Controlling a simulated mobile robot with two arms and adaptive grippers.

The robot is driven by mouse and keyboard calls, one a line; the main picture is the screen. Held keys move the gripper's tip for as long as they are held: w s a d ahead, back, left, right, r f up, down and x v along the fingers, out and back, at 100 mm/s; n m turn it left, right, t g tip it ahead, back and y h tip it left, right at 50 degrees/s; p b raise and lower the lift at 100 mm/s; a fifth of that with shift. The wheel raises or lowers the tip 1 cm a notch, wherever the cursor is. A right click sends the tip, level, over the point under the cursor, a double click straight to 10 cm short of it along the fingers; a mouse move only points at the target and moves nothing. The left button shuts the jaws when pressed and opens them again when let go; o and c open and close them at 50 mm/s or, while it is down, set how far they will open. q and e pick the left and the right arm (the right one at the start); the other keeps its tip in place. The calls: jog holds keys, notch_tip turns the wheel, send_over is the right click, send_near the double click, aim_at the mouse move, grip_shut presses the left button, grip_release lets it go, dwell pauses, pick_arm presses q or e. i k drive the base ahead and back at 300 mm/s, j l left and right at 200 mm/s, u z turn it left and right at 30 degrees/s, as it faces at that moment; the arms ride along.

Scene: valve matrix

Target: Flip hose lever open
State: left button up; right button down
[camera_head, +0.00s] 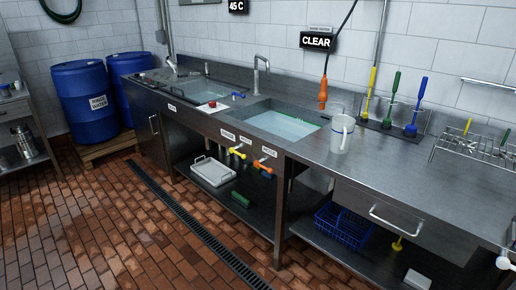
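Below the front edge of the sink counter are a yellow lever (238,153) and an orange lever (262,167), under small white labels (228,135) too small to read. A small blue handle (238,95) lies on the counter between the basins, near a red knob (212,104). A green hose (62,12) is looped on the wall at the upper left. I cannot tell which lever is the hose lever, or whether it is open or shut.
The steel counter (290,155) runs along the back wall, with a water-filled basin (285,125), a clear jug (342,134) and upright brushes (416,105). Blue barrels (85,100) stand at the left. A floor drain (195,225) crosses the brick floor, which is otherwise clear.

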aim_at(256, 163)
jog(key=i+l+u, duration=0.2)
jog(key=i, duration=1.65)
jog(key=i+j, duration=0.05)
